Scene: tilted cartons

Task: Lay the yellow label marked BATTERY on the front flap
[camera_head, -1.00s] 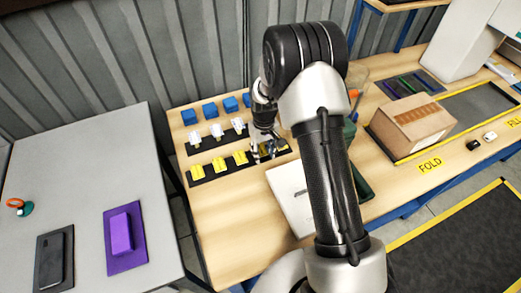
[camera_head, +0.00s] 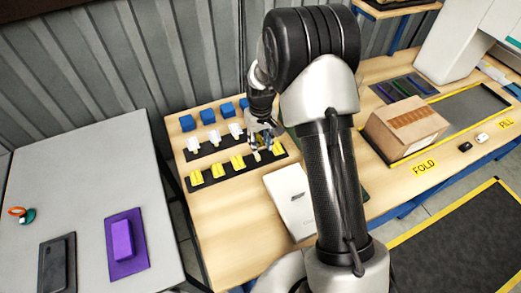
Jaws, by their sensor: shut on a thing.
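Several yellow labels (camera_head: 218,171) stand in a row on a dark strip on the wooden table; their print is too small to read. My gripper (camera_head: 264,143) is shut at the right part of this row, just above the strip. What it holds is small and largely hidden by the fingers; it appears to be a yellow label. The brown carton (camera_head: 405,128), with a darker tape band on top, sits at the right beyond my arm. I cannot make out a separate front flap on it.
White pieces (camera_head: 214,139) and blue blocks (camera_head: 208,116) stand in rows behind the yellow ones. A white box (camera_head: 290,198) lies right of the strip, partly behind my arm. A grey table (camera_head: 90,180) at the left holds a purple block (camera_head: 123,240).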

